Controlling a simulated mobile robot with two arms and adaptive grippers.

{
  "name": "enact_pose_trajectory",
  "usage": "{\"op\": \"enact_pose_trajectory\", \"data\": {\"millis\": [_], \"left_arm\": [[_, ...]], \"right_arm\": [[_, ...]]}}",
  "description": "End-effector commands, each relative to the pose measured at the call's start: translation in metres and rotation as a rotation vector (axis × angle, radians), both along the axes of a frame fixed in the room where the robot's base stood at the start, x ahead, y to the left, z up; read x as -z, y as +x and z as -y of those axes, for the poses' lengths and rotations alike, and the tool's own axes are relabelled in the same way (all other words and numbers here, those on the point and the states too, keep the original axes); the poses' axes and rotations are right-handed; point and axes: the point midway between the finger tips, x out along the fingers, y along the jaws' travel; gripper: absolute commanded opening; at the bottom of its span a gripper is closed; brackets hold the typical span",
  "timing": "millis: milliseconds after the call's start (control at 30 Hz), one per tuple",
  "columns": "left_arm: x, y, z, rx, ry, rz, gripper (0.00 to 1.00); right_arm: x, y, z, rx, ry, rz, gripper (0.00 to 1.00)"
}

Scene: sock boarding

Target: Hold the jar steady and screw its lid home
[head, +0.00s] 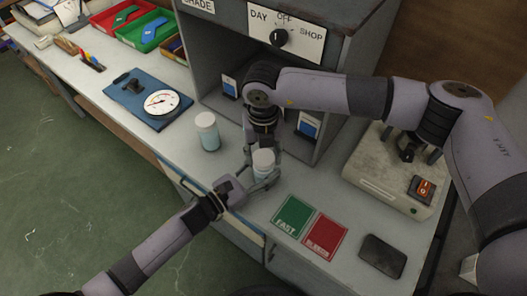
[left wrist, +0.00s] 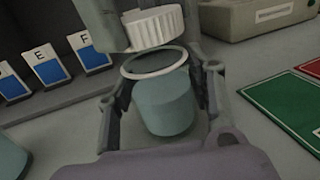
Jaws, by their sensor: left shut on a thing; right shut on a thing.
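The jar (head: 262,175) stands on the bench, clear with pale blue-green contents that show in the left wrist view (left wrist: 165,105). My left gripper (head: 260,183) is shut around its sides; its fingers flank the jar in the left wrist view (left wrist: 160,100). The white ridged lid (left wrist: 153,28) is above the jar's pale round rim (left wrist: 153,63), with a visible gap and a slight tilt in that view. My right gripper (head: 263,148) comes down from above and is shut on the lid. Its fingertips are partly hidden in the head view.
Another jar with a white lid (head: 207,132) stands to the left. A blue board with a dial gauge (head: 160,103) lies farther left. Green (head: 293,216) and red (head: 325,236) cards lie to the right, near a dark pad (head: 382,256). A grey cabinet (head: 222,60) stands behind.

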Motion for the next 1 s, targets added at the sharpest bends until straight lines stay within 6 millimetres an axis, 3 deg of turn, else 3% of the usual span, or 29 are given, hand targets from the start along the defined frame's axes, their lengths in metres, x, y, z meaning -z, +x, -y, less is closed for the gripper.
{"op": "enact_pose_trajectory", "data": {"millis": [767,867,1000], "left_arm": [[0.0,0.0,0.0,0.0,0.001,-0.001,0.0],[0.0,0.0,0.0,0.0,0.001,-0.001,0.0],[0.0,0.0,0.0,0.0,0.001,-0.001,0.0]], "right_arm": [[0.011,0.0,0.0,0.003,0.001,0.001,0.35],[0.011,0.0,0.0,0.056,0.001,0.0,0.35],[0.012,0.0,-0.001,0.296,0.001,-0.001,0.35]]}}
